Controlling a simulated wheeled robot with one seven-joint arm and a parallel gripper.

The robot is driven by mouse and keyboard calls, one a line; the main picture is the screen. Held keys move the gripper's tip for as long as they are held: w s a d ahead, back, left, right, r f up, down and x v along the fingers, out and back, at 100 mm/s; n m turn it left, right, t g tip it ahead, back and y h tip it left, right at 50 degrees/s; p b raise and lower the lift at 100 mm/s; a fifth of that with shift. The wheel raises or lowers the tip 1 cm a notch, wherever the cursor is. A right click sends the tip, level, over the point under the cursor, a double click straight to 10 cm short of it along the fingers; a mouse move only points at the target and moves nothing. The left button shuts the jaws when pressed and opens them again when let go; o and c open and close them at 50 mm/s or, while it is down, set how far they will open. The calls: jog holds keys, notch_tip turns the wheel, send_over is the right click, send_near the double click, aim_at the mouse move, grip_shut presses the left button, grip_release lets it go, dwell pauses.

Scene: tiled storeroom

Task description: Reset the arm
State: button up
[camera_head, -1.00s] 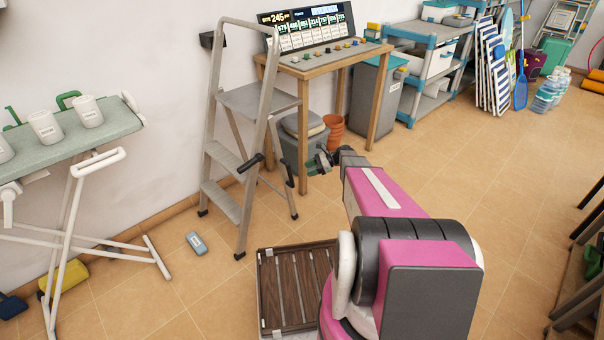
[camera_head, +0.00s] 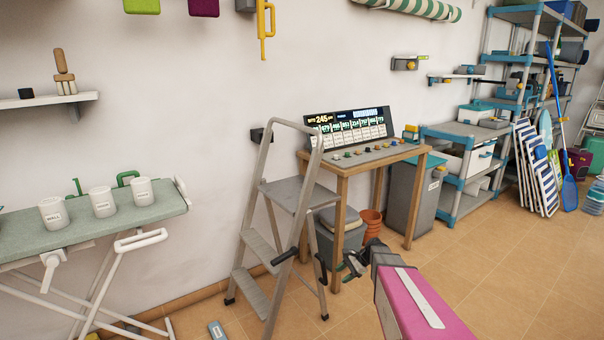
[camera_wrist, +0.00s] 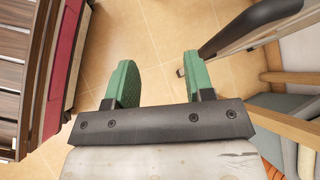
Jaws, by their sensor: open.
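My gripper shows in the wrist view (camera_wrist: 155,85) with two green finger pads held apart and nothing between them but tiled floor below. In the head view my pink arm reaches up from the lower right, and my gripper (camera_head: 352,264) is at its far end, dark and small, just right of the stepladder's legs and in front of the wooden table.
A grey stepladder (camera_head: 302,197) stands close left of my gripper. A wooden table (camera_head: 343,166) with a control panel (camera_head: 368,152) is behind. An ironing board (camera_head: 150,210) with white mugs (camera_head: 103,202) is at left. Shelves (camera_head: 470,160) stand right. Open floor (camera_head: 500,260) lies right.

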jog(key=s+r+n+h, duration=0.4)
jog(key=s+r+n, duration=0.1)
jog(key=s, duration=0.4)
jog(key=s+r+n+t+h, duration=0.1)
jog(key=s+r+n+h, duration=0.4)
jog(key=s+n, duration=0.2)
jog(key=shift+s, duration=1.25)
